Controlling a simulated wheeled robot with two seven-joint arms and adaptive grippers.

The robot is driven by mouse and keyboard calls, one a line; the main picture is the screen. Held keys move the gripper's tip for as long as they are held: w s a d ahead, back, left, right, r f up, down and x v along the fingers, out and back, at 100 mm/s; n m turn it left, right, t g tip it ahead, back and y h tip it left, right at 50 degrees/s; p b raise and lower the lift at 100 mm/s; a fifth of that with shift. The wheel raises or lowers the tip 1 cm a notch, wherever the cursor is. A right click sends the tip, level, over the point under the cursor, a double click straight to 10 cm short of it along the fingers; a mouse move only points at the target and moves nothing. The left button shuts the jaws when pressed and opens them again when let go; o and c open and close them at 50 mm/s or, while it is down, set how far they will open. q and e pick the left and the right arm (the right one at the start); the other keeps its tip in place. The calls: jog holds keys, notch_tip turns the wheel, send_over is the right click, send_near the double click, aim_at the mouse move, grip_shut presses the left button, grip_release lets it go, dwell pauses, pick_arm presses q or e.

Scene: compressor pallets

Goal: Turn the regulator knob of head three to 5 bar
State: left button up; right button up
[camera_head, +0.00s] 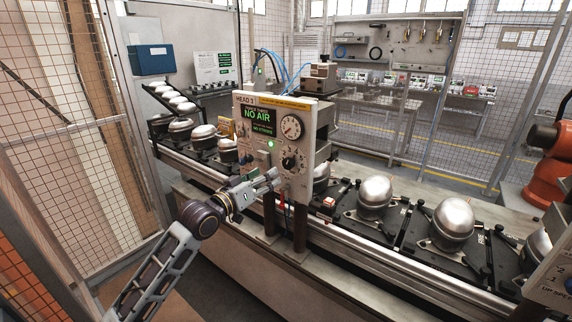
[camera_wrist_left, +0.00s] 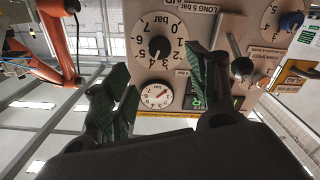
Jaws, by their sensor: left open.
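The head three panel (camera_head: 243,115) carries a round gauge (camera_head: 291,127) and, below it, the black regulator knob (camera_head: 289,163). Its screen (camera_head: 258,122) reads NO AIR. In the left wrist view the panel is upside down: the black knob (camera_wrist_left: 158,48) sits in a white bar dial (camera_wrist_left: 172,26), and the gauge (camera_wrist_left: 157,96) with a red needle shows below it. The knob's exact setting is hard to read. My left gripper (camera_head: 277,179) is open in front of the panel, below and left of the knob; its fingers (camera_wrist_left: 158,62) look apart from it. My right gripper is out of view.
A lever (camera_head: 264,160) sticks out left of the knob, beside a lit green lamp (camera_head: 271,144). A conveyor with silver compressors (camera_head: 375,195) runs behind and below. Another panel (camera_head: 552,275) stands at lower right, and an orange robot arm (camera_head: 550,180) at right.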

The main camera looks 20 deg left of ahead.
aim_at(286, 164)
pick_arm(q)
jog(key=shift+p+x, duration=0.8)
jog(key=shift+x, duration=4.85)
jog(key=c, duration=1)
jog(key=shift+c, duration=0.2)
